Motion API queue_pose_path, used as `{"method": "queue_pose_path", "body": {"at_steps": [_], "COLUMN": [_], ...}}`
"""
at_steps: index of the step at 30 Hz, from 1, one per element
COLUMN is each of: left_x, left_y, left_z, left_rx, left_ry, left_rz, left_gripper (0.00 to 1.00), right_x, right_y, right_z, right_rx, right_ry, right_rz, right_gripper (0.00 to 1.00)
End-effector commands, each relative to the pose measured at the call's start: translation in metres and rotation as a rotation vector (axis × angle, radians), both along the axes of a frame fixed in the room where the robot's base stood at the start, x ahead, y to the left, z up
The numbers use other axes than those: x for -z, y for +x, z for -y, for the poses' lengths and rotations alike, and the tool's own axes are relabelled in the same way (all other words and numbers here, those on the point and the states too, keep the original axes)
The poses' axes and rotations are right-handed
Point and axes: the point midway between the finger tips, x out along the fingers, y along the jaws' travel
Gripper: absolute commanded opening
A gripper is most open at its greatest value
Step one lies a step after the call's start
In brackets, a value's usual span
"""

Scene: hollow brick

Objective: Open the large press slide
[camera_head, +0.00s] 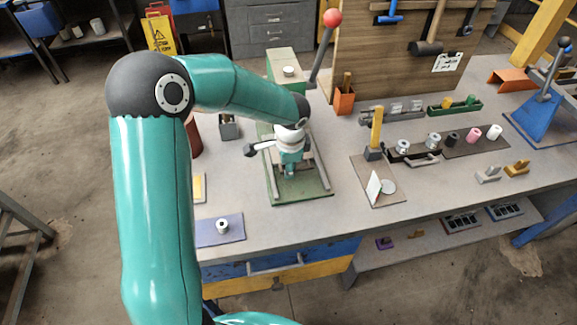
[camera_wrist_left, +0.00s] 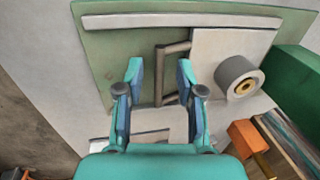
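The large press is green, with a base plate (camera_head: 315,192) on the table and a lever topped by a red ball (camera_head: 333,18). In the left wrist view its green base (camera_wrist_left: 115,50) carries a pale grey slide plate (camera_wrist_left: 212,45) with a dark bracket-shaped handle (camera_wrist_left: 172,46). A grey cylinder with a brass core (camera_wrist_left: 238,78) is on the plate's right. My left gripper (camera_head: 290,170) is over the press base, pointing down. In the wrist view its fingers (camera_wrist_left: 160,76) are apart, with the handle near and partly between the tips; contact is unclear. My right gripper is not visible.
A blue-grey mat (camera_head: 208,235) with a small metal part lies front left. An orange bin (camera_head: 344,100) stands behind right. A board with a yellow-handled tool (camera_head: 376,130) lies to the right. The blue press (camera_head: 541,112) is far right. Bare table lies in front of the press.

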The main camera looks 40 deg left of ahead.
Motion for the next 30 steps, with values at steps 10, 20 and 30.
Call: {"method": "queue_pose_path", "body": {"at_steps": [10,20,30], "left_x": [0.0109,0.0107,0.0114], "left_y": [0.001,0.0004,-0.0016], "left_z": [-0.0016,-0.0017,-0.003], "left_rx": [0.0,-0.001,-0.004], "left_ry": [-0.001,0.0,0.002], "left_rz": [-0.001,-0.001,-0.008], "left_gripper": [0.37,0.0,0.0], "right_x": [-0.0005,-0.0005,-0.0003], "right_y": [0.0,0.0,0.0], "right_z": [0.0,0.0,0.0], "right_rx": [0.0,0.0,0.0], "right_ry": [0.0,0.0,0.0], "right_rz": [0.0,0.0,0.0], "right_gripper": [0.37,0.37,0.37]}}
